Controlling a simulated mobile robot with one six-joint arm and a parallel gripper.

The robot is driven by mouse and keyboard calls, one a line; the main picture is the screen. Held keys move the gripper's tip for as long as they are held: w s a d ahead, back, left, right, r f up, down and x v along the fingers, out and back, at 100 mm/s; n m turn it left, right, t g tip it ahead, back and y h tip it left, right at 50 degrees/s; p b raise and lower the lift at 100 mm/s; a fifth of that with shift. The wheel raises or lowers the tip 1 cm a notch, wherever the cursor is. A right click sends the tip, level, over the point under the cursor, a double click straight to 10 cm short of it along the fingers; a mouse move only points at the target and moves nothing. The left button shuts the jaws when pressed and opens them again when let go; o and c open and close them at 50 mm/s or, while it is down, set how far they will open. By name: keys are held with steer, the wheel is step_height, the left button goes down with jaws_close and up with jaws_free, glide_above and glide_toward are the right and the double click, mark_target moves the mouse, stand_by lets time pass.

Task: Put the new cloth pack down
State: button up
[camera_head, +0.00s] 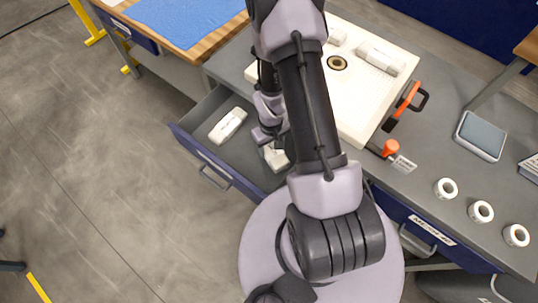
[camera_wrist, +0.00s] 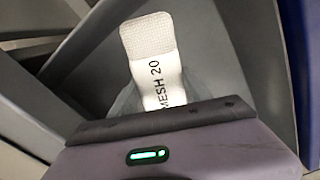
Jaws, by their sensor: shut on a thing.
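A white cloth pack printed "MESH 20" (camera_wrist: 155,62) is between the fingers of my gripper (camera_wrist: 157,103) in the wrist view. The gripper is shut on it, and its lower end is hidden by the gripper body. In the head view a white pack (camera_head: 275,158) shows below my wrist, over the right part of the open drawer (camera_head: 183,134). My arm hides part of it, and whether it touches the drawer floor cannot be told. Another white pack (camera_head: 228,125) lies in the drawer to the left, apart from it.
A cream filter plate (camera_head: 362,108) with a round port, a white pack (camera_head: 381,57) and an orange-and-black handle (camera_head: 408,96) is on the grey bench. An orange knob (camera_head: 390,147), a grey-blue device (camera_head: 481,136) and three white rings (camera_head: 481,211) are to the right. A blue mat (camera_head: 185,18) is at upper left.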

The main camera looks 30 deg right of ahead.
mark_target(270, 153)
step_height(270, 153, down, 5)
steer(key=shift+f+b, duration=0.1)
steer(key=shift+b, duration=1.15)
steer(key=shift+r, duration=0.25)
steer(key=shift+f, duration=0.1)
steer(key=o, duration=1.4)
steer(key=shift+o, duration=0.3)
